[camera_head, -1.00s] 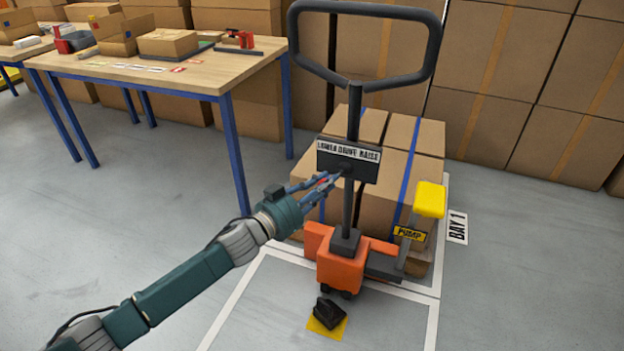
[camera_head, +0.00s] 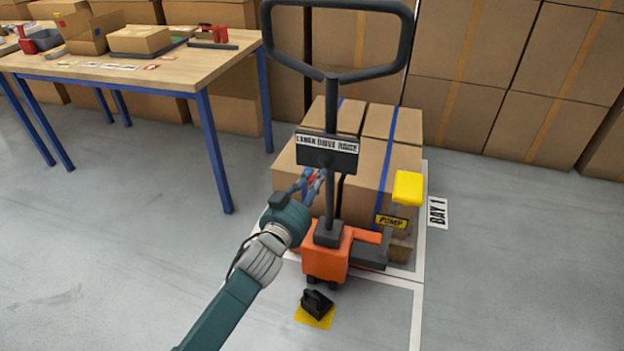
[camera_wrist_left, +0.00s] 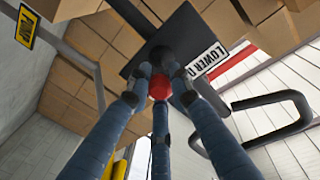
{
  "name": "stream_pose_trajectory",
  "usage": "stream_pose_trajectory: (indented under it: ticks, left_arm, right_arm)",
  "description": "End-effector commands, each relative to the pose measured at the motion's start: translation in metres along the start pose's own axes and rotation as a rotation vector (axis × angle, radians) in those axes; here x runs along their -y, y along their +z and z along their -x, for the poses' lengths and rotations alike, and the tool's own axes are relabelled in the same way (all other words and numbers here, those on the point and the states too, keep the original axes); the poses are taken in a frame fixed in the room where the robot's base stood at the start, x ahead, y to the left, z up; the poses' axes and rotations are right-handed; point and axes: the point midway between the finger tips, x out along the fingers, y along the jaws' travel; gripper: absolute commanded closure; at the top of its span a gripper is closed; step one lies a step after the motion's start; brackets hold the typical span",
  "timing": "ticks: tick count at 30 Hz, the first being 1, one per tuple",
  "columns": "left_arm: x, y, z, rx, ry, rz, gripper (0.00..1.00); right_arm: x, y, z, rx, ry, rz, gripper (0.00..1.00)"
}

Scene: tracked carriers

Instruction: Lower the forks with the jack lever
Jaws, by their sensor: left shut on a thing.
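The orange pallet jack (camera_head: 322,262) stands with its upright column and looped black handle (camera_head: 342,77). A black plate (camera_head: 326,159) on the column carries a white label with LOWER at its left end. In the left wrist view, the jack lever's red knob (camera_wrist_left: 160,87) sits in front of the plate (camera_wrist_left: 180,45) between three blue fingers. My left gripper (camera_head: 315,176) is shut on this knob, just below the plate's left half. The lever's stem is mostly hidden by the fingers. My right gripper is not in view.
Strapped boxes (camera_head: 366,185) stand behind the column. A yellow pad (camera_head: 408,188) rises above the PUMP sign (camera_head: 391,222). A black block (camera_head: 316,303) lies on a yellow floor patch in front. A table (camera_head: 150,75) stands at left. Floor at right is clear.

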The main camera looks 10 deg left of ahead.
Motion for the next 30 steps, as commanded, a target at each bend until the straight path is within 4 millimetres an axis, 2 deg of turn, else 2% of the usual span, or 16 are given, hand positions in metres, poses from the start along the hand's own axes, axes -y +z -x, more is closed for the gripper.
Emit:
stream_pose_trajectory:
  ticks: [1, 7, 8, 10, 11, 19, 22, 26, 30]
  left_arm:
    - [-0.008, -0.006, 0.0, -0.014, 0.013, 0.005, 1.0]
    - [-0.008, -0.006, 0.0, -0.014, 0.014, 0.007, 1.0]
    - [-0.008, -0.006, 0.0, -0.015, 0.014, 0.007, 0.76]
    - [-0.008, -0.006, 0.0, -0.014, 0.013, 0.007, 0.62]
    - [-0.007, -0.006, 0.0, -0.014, 0.012, 0.006, 0.61]
    - [-0.005, -0.003, 0.001, -0.007, 0.008, 0.004, 0.61]
    - [-0.004, -0.001, 0.007, -0.005, 0.008, 0.003, 0.61]
    - [-0.005, -0.001, 0.028, -0.005, 0.009, 0.003, 0.61]
    - [-0.006, -0.001, 0.059, -0.005, 0.01, 0.004, 0.61]
  right_arm:
    - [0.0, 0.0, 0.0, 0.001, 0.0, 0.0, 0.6]
    - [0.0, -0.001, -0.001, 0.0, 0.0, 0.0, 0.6]
    - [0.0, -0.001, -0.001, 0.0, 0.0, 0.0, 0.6]
    - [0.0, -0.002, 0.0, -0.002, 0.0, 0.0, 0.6]
    - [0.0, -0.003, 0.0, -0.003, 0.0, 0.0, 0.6]
    - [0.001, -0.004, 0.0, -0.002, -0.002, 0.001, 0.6]
    - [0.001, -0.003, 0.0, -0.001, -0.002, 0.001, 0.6]
    - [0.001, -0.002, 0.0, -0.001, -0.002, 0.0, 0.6]
    - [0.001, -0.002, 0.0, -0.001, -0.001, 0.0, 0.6]
